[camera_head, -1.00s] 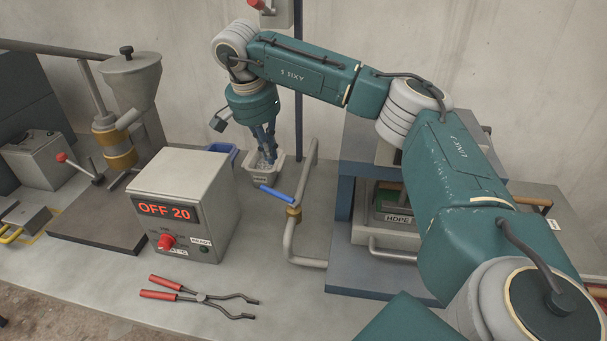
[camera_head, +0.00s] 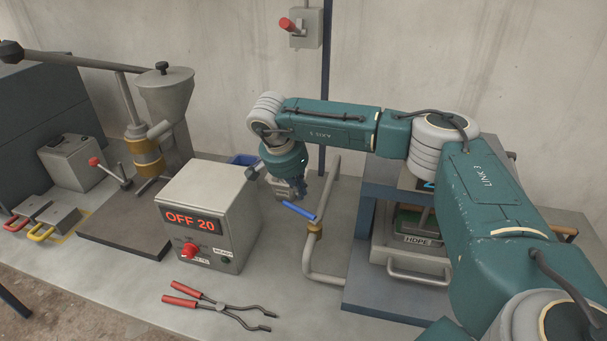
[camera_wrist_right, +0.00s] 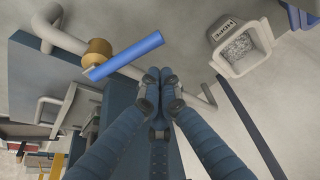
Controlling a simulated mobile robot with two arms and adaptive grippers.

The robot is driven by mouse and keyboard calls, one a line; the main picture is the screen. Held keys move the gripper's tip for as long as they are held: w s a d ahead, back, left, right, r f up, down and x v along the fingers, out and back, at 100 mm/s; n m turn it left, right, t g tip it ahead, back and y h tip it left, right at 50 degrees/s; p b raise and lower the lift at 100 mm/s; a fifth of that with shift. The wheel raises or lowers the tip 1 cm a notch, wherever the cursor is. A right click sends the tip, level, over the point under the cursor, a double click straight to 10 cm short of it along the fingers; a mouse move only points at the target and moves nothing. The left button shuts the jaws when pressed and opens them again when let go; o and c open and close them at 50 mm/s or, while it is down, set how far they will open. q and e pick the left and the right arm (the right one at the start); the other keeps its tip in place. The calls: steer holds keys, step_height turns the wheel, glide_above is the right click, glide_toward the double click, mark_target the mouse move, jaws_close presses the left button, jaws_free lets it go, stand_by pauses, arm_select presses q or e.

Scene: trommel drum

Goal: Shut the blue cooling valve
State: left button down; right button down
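The blue valve handle (camera_head: 300,211) sits on a brass valve body (camera_head: 315,229) on a bent grey pipe (camera_head: 310,255), left of the press. The handle points up and left from the brass body, across the pipe. In the right wrist view the blue handle (camera_wrist_right: 126,56) and brass body (camera_wrist_right: 98,52) lie just beyond and left of the fingertips. My right gripper (camera_head: 299,190) is behind the handle in the head view. In the wrist view its fingertips (camera_wrist_right: 158,82) are together with nothing seen between them. A gap to the handle shows there. My left gripper is not in view.
A pellet container (camera_wrist_right: 240,48) stands near the gripper, partly hidden in the head view. The press with its HDPE drawer (camera_head: 418,255) is at right, the control box (camera_head: 208,215) at left. Red-handled tongs (camera_head: 220,305) lie in front. A red switch (camera_head: 288,25) is on the wall.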

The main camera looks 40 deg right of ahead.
mark_target(289, 204)
steer(key=shift+s+a+f, duration=0.1)
steer(key=shift+s+a, duration=0.15)
steer(key=shift+a, duration=0.3)
steer(key=a+n, duration=0.1)
steer(key=a+n+b, duration=0.1)
steer(key=n, duration=0.1)
steer(key=shift+s+a+f+t+y, duration=0.1)
steer(key=shift+s+f+t+y, duration=0.1)
steer(key=shift+t+y, duration=0.15)
steer(key=shift+s+a+r+n+t, duration=0.1)
steer(key=shift+a+n+t, duration=0.1)
steer(key=shift+n, duration=0.2)
steer(key=shift+s+a+r+n+t, duration=0.1)
steer(key=shift+a+n, duration=0.1)
steer(key=shift+n, duration=0.2)
